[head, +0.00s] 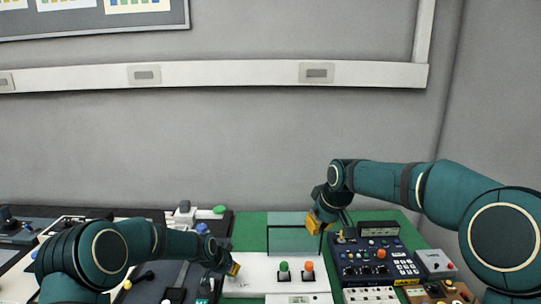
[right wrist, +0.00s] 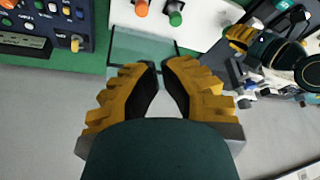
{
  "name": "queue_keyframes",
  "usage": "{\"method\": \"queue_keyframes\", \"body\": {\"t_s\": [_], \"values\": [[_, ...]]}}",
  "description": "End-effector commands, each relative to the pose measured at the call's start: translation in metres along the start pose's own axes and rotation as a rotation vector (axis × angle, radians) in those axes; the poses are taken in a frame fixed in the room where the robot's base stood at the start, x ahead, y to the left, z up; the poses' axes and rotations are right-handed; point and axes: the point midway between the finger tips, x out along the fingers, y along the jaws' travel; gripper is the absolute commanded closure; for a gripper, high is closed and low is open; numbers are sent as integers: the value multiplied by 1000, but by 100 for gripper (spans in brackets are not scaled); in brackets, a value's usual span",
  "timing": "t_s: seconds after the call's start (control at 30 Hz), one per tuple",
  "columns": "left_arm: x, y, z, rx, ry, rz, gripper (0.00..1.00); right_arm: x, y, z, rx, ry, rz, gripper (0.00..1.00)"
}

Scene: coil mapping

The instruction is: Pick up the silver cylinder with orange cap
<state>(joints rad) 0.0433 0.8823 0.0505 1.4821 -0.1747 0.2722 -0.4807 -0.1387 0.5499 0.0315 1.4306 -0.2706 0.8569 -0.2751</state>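The silver cylinder with orange cap (head: 308,271) stands upright on a white board at the right middle in the head view. Its orange cap (right wrist: 141,7) shows at the top edge of the right wrist view. My right gripper (head: 314,225) is above and behind it, apart from it. In the right wrist view my right gripper (right wrist: 160,66) has its fingertips almost together, with nothing between them. My left gripper (head: 235,269) is low, left of the cylinders; its finger gap does not show clearly.
A green-capped cylinder (head: 284,271) stands just left of the orange-capped one. A clear panel (head: 290,238) rises behind them. A dark control panel (head: 345,262) with knobs is close on the right. Several items crowd the table at left.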

Motion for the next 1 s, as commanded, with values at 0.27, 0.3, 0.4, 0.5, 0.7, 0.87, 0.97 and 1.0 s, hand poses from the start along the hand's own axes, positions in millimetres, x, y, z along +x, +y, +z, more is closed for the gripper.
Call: {"method": "queue_keyframes", "body": {"t_s": [0.27,0.3,0.4,0.5,0.7,0.87,0.97,1.0], "values": [[0,0,1,0,-1,0,100,0,0,0,0,0,0,100],[0,0,1,0,-1,0,100,0,0,0,0,0,0,100],[0,0,0,0,-1,0,100,0,0,0,0,0,0,100],[0,0,0,0,-1,0,100,0,0,0,0,0,0,63],[0,0,0,0,0,-1,100,2,0,0,-18,-4,2,35],[0,0,0,0,0,-1,100,15,-1,-1,-182,-40,22,35],[0,0,0,0,0,0,100,29,-3,-1,-382,-87,41,35],[0,0,0,0,0,0,100,36,-3,-1,-476,-110,48,35]]}}
